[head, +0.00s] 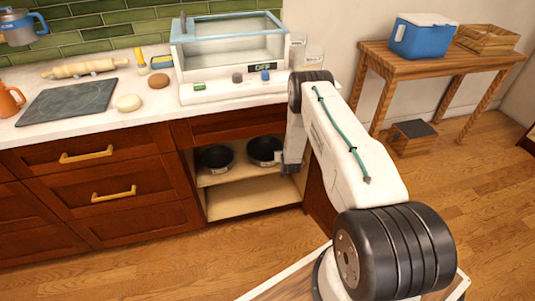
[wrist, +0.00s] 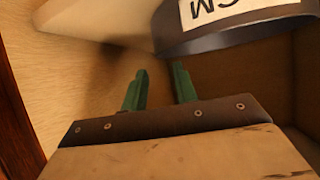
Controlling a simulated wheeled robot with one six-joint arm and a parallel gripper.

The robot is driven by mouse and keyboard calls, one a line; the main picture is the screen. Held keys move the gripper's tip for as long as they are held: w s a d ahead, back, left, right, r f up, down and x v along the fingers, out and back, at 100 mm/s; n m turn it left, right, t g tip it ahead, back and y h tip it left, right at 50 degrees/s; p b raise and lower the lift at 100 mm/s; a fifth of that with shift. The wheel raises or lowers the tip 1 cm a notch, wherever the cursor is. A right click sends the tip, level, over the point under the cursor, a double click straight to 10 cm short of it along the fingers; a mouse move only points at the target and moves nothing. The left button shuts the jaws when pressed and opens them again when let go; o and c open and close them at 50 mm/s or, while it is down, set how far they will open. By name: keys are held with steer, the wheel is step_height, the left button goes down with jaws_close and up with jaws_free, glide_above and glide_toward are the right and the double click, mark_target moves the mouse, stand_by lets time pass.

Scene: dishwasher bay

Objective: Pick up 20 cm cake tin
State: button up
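Two dark round tins sit on the shelf inside the open lower cabinet in the head view, a left tin (head: 214,158) and a right tin (head: 264,151). Each has a pale label, too small to read there. My gripper (head: 290,168) is at the cabinet's right side, close to the right tin. In the wrist view, my gripper's green fingers (wrist: 158,78) are apart with nothing between them. A dark tin wall (wrist: 235,38) is ahead and to the right of them; its upside-down white label shows "CM", with the number cut off. I cannot tell which tin is 20 cm.
The cabinet shelf (head: 216,180) and the side walls enclose the tins closely. Drawers (head: 105,190) stand to the left. The counter above holds a glass-lidded appliance (head: 228,45), a dark board (head: 68,100) and a rolling pin (head: 85,68). A wooden table (head: 440,65) holds a blue cooler (head: 422,38).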

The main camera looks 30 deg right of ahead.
steer(key=x, duration=0.6)
steer(key=shift+d+f, duration=0.1)
steer(key=shift+d, duration=0.15)
jaws_close()
